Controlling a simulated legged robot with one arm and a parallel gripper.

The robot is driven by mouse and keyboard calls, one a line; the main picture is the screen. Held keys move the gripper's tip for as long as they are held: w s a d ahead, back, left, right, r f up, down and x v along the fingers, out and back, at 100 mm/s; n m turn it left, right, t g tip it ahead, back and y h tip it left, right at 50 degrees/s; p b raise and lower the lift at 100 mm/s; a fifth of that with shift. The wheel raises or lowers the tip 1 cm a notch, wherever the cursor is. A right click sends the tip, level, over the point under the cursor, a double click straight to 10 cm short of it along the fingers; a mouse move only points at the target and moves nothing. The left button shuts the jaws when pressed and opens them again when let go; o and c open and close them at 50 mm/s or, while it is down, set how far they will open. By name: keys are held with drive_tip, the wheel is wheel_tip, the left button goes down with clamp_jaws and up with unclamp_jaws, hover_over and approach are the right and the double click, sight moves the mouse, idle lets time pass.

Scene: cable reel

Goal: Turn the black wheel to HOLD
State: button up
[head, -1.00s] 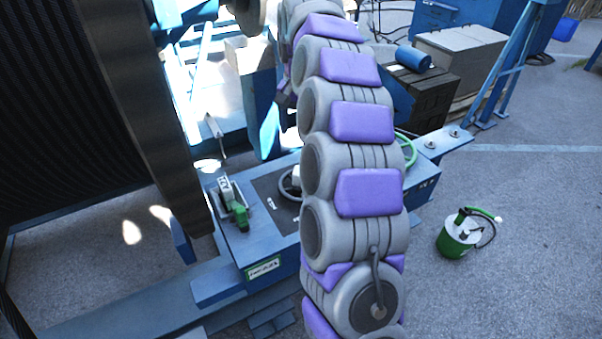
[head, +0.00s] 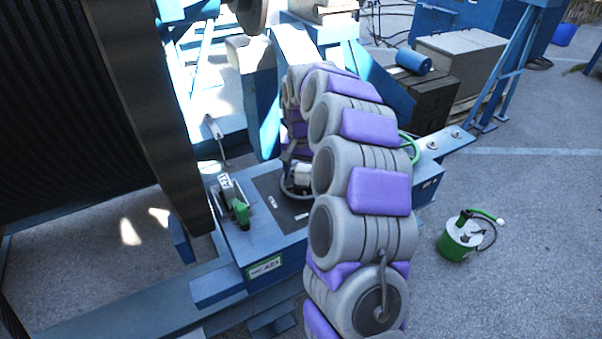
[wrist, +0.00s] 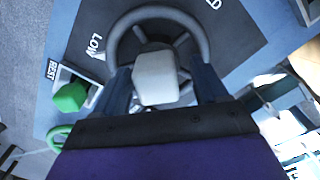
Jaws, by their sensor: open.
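The black wheel (wrist: 203,40) is a dark ring with spokes, seen at the top middle of the wrist view. It lies over a dark panel, and a pale grey block (wrist: 155,75) stands at its centre. In the head view the wheel (head: 287,186) is partly hidden behind my arm. My gripper (wrist: 163,88) is open, its two dark blue fingers on either side of the pale block. I cannot tell whether they touch it. A LOW label (wrist: 96,46) is left of the wheel. I cannot read a HOLD mark.
A green handle (wrist: 70,97) by a REST label and a green ring (wrist: 58,138) lie to the left in the wrist view. A green-handled lever (head: 236,207) and the large dark reel (head: 150,120) stand left of the wheel. A green bucket (head: 460,240) is on the floor.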

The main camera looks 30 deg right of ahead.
drive_tip(key=shift+d+f, duration=0.15)
drive_tip(key=shift+f, duration=0.2)
drive_tip(key=shift+d, duration=0.3)
drive_tip(key=shift+c, duration=0.3)
drive_tip(key=shift+a, duration=0.2)
drive_tip(key=c, duration=0.4)
clamp_jaws()
